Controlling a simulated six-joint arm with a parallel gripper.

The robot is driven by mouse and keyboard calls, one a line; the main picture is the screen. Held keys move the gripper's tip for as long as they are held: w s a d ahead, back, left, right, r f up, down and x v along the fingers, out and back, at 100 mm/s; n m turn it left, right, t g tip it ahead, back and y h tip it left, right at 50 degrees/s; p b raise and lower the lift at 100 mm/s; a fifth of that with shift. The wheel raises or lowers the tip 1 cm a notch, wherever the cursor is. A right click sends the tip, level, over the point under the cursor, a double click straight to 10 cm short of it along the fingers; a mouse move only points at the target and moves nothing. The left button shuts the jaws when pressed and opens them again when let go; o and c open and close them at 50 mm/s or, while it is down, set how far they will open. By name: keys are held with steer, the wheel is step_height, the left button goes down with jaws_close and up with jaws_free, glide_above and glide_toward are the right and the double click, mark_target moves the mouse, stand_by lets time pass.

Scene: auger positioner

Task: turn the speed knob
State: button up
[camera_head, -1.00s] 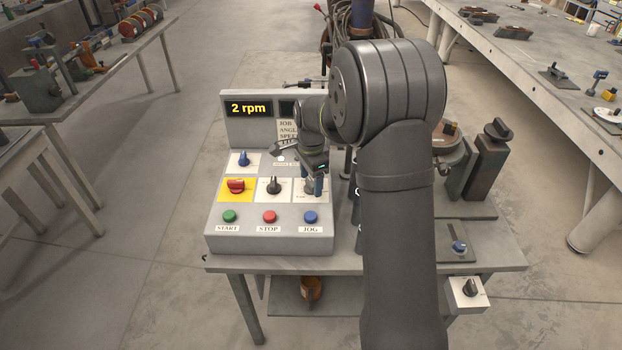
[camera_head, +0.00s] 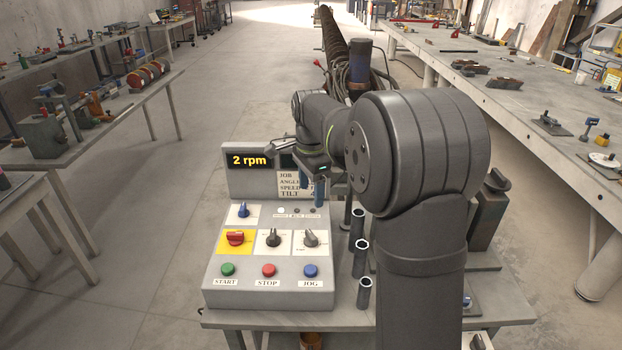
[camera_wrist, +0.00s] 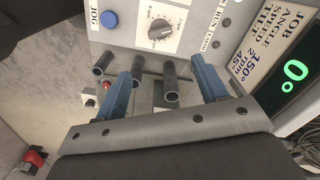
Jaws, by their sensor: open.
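The control panel (camera_head: 228,292) carries several knobs: a blue one (camera_head: 242,211), a red one on a yellow plate (camera_head: 235,238), a black one (camera_head: 272,239) and a grey one (camera_head: 310,238) at the right. The left display (camera_head: 249,161) reads 2 rpm. My gripper (camera_head: 314,190) is open and empty, above the panel's upper right part, apart from the knobs. In the wrist view its blue fingers (camera_wrist: 166,62) are spread, and the grey knob (camera_wrist: 160,28) lies beyond them near the blue JOG button (camera_wrist: 109,19).
A job card (camera_wrist: 255,45) lists angle 150°, speed 2 rpm, tilt 45. A second display (camera_wrist: 295,72) reads 0°. Several upright tubes (camera_head: 362,293) stand right of the panel. Green (camera_head: 228,269), red (camera_head: 268,270) and blue (camera_head: 310,271) buttons line the front.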

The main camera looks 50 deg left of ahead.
mark_target(311, 234)
steer(key=shift+r, duration=1.4)
steer(key=shift+f, duration=0.1)
step_height(311, 234, down, 17)
steer(key=shift+f, duration=0.15)
